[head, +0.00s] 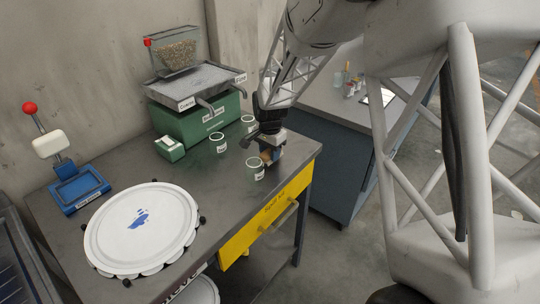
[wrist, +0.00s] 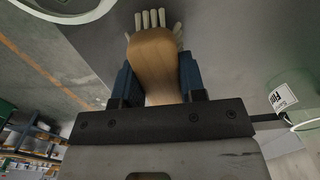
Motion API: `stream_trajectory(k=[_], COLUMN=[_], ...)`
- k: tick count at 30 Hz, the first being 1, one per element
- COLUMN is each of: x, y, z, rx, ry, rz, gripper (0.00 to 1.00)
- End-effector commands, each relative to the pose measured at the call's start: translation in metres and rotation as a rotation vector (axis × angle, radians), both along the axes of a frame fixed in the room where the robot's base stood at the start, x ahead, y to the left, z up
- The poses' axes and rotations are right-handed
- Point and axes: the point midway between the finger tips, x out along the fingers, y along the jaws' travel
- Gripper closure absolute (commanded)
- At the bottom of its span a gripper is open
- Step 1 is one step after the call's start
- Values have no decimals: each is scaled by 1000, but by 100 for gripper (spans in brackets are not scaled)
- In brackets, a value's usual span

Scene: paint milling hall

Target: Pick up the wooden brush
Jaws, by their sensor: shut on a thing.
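The wooden brush (wrist: 153,55) is between the fingers of my gripper (wrist: 153,85) in the wrist view. It has a smooth tan wooden body, with pale bristle tufts showing at its far end. The dark blue fingers are shut on it from both sides. In the head view my gripper (head: 268,158) is low at the right part of the grey table, and a small tan part of the brush (head: 266,157) shows at its tip. I cannot tell whether the brush touches the table.
A green-white cup (head: 255,170) stands close beside my gripper, with another cup (head: 217,144) to its left. A green machine (head: 205,120) stands behind. A round white lid (head: 141,228) and a blue press (head: 78,187) are at left. The yellow drawer (head: 265,222) is below the front edge.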

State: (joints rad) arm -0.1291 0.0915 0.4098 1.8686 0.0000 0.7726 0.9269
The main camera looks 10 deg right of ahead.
Motion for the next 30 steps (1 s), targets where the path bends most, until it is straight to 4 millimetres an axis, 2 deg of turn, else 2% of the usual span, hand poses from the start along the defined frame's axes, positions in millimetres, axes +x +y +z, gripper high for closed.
stream_trajectory(k=[15, 21, 30], x=[0, 0, 0], y=[0, 0, 0], z=[72, 85, 87], rx=[0, 0, 0], ry=[-3, -1, -1], rz=[0, 0, 0], gripper=[86, 86, 86])
